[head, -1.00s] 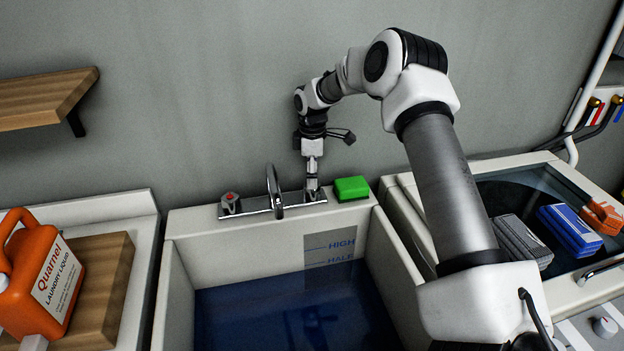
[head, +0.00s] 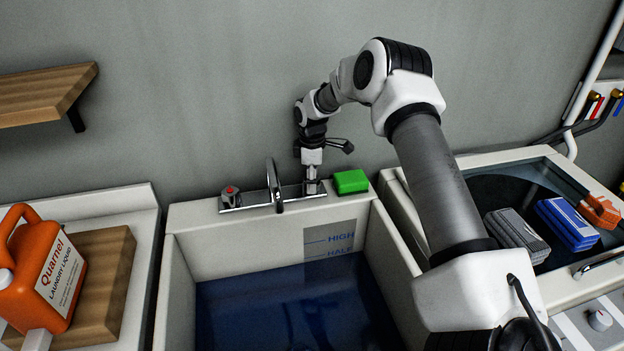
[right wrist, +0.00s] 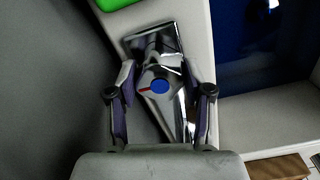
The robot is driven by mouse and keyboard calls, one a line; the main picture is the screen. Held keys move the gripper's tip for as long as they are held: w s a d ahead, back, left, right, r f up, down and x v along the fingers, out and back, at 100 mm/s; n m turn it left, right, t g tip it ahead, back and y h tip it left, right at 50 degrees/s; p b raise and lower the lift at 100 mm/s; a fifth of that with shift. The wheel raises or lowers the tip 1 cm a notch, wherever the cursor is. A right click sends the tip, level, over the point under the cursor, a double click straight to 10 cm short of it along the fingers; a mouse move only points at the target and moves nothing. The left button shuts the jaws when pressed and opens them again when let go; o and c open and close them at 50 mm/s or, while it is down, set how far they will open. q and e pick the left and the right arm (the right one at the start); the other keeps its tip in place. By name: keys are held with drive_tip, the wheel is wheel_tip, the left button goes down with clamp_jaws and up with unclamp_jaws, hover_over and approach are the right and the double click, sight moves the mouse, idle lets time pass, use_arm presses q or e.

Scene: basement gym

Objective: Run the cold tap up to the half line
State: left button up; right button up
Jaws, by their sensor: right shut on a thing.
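The sink (head: 183,250) holds dark blue water (head: 290,310). Its surface lies close to the HALF mark (head: 340,253) on the back wall, below the HIGH mark (head: 341,237); a stream from the spout cannot be made out. The chrome spout (head: 273,185) stands between the red-capped tap (head: 229,195) and the cold tap. My right gripper (head: 311,181) is shut on the cold tap, at the right end of the chrome fitting. In the right wrist view the cold tap's blue cap (right wrist: 160,86) shows between the fingers. My left gripper is out of view.
A green block (head: 350,182) sits on the sink's back rim, right beside my right gripper. An orange detergent jug (head: 45,275) stands left of the sink. A washer (head: 480,166) with packs on its glass lid stands at the right.

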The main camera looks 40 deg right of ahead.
drive_tip(key=shift+s+f, duration=0.1)
drive_tip(key=shift+a+m+p, duration=0.1)
drive_tip(key=shift+m+p, duration=0.75)
drive_tip(key=shift+m, duration=0.35)
drive_tip(key=shift+f+m+p, duration=0.15)
drive_tip(key=shift+m+p, duration=0.55)
drive_tip(key=shift+m, duration=0.9)
drive_tip(key=shift+s, duration=0.1)
drive_tip(key=o, duration=1.2)
drive_tip(key=shift+c, duration=0.2)
drive_tip(key=shift+w, duration=0.2)
